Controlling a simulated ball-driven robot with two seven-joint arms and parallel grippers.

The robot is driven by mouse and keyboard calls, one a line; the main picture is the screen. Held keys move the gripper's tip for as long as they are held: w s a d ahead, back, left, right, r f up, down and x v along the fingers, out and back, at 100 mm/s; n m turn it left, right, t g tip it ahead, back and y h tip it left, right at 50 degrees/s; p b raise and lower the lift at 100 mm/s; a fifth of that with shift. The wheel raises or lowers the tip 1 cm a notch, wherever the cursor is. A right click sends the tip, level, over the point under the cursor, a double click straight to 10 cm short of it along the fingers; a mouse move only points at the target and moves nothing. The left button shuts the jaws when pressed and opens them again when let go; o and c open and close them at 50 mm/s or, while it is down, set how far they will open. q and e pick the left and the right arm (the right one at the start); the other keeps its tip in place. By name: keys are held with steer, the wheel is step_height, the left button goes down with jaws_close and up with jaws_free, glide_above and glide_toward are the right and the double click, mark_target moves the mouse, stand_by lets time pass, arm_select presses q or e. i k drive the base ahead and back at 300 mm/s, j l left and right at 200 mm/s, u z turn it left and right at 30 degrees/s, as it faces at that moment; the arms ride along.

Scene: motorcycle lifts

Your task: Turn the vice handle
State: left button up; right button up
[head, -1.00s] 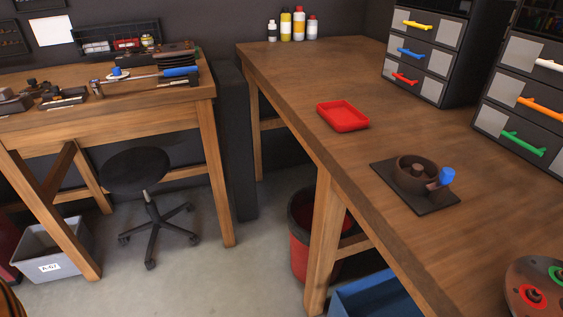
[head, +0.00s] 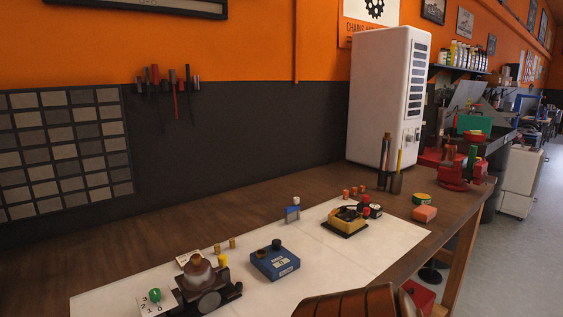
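A red device (head: 455,175) that looks like a bench vice sits at the far right corner of the wooden bench (head: 150,243). A green upright part (head: 472,156) shows on it, perhaps its handle; it is too small to tell. Neither of my grippers is in view, and nothing is seen touching the red device.
A white mat (head: 330,258) carries a dark machine (head: 208,290), a blue box (head: 275,262) and a yellow device (head: 346,221). A white cabinet (head: 380,95) stands at the back. A brown slatted object (head: 350,303) is at the bottom. Floor (head: 525,245) shows free at right.

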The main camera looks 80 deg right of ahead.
mark_target(488, 178)
steer(key=z, duration=3.8)
